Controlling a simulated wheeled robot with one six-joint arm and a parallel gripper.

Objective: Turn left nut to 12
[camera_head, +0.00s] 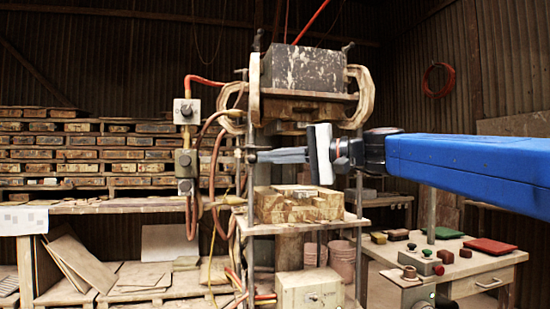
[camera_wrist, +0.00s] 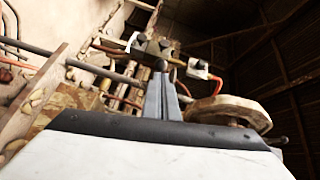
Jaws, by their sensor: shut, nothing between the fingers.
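The tile press has a heavy speckled block (camera_head: 305,69) at its top, between two pale curved side arms. A small dark fitting (camera_head: 250,155) sits on the left upright rod; I cannot tell for certain whether it is the left nut. No number marks are legible. My gripper (camera_head: 259,156) reaches in from the right across the press, its grey fingers shut and pointing left, tips at or very near that fitting. In the wrist view my closed fingers (camera_wrist: 163,76) point at a dark rounded end; whether they touch it is unclear.
Control boxes with cables (camera_head: 186,112) hang left of the press. A bench (camera_head: 455,262) with buttons and coloured pads stands at right. Shelves of bricks (camera_head: 90,155) fill the back left.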

